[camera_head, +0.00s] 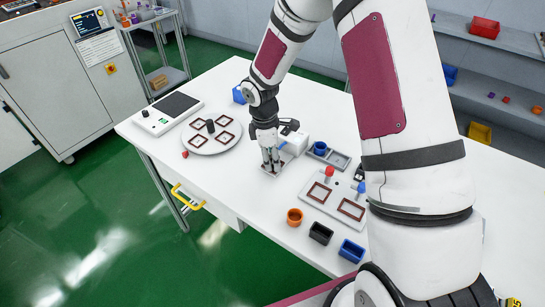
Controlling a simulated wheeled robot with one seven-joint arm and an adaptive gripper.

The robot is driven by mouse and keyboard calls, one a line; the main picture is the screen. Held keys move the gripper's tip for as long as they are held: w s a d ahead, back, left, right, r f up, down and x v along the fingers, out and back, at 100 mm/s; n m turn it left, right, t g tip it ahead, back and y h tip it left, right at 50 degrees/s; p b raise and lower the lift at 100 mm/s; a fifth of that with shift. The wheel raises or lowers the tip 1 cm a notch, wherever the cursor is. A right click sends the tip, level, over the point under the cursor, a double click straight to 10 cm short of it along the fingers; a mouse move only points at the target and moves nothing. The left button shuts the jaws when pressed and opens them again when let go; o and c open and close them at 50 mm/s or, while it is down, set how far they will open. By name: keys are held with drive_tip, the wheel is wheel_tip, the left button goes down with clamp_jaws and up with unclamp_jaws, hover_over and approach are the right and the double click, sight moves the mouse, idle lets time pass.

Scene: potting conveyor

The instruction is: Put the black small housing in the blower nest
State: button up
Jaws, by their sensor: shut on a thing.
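My gripper (270,157) points down over a small grey plate (265,169) in the middle of the white table. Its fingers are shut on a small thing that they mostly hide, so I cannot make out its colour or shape. A white block (296,144) with a black part on top stands just right of the fingers; the plate beside it may be the blower nest. A black open box (320,233) stands apart on the table's front side, between an orange round cup (294,217) and a blue open box (351,250).
A round grey plate (199,148) with brown frames and a black knob lies left, near a scale (168,114). A grey tray (341,161) with a blue cup and a white board (321,206) with brown frames lie right. My arm hides the table's right part.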

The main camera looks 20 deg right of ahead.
drive_tip(key=o, duration=1.3)
drive_tip(key=shift+f, duration=0.75)
drive_tip(key=shift+c, duration=0.2)
drive_tip(key=shift+r, duration=0.15)
wheel_tip(320, 180, up, 12)
drive_tip(key=a, duration=0.1)
drive_tip(key=shift+w+a, duration=0.15)
drive_tip(key=shift+w, duration=0.15)
drive_tip(key=s+d+r+m+t, duration=0.1)
drive_tip(key=s+r+m, duration=0.2)
drive_tip(key=s+r, duration=0.4)
drive_tip(key=s+d+r+m+t, duration=0.1)
drive_tip(key=s+r+m, duration=0.3)
drive_tip(key=r, duration=0.5)
drive_tip(key=s+r+m+t, duration=0.1)
drive_tip(key=s+r+m, duration=0.1)
drive_tip(key=s, duration=0.6)
drive_tip(key=s+r+m+t+y, duration=0.1)
drive_tip(key=s+r+m+t, duration=0.1)
drive_tip(key=s+m, duration=0.3)
drive_tip(key=s, duration=0.2)
drive_tip(key=shift+s, duration=0.35)
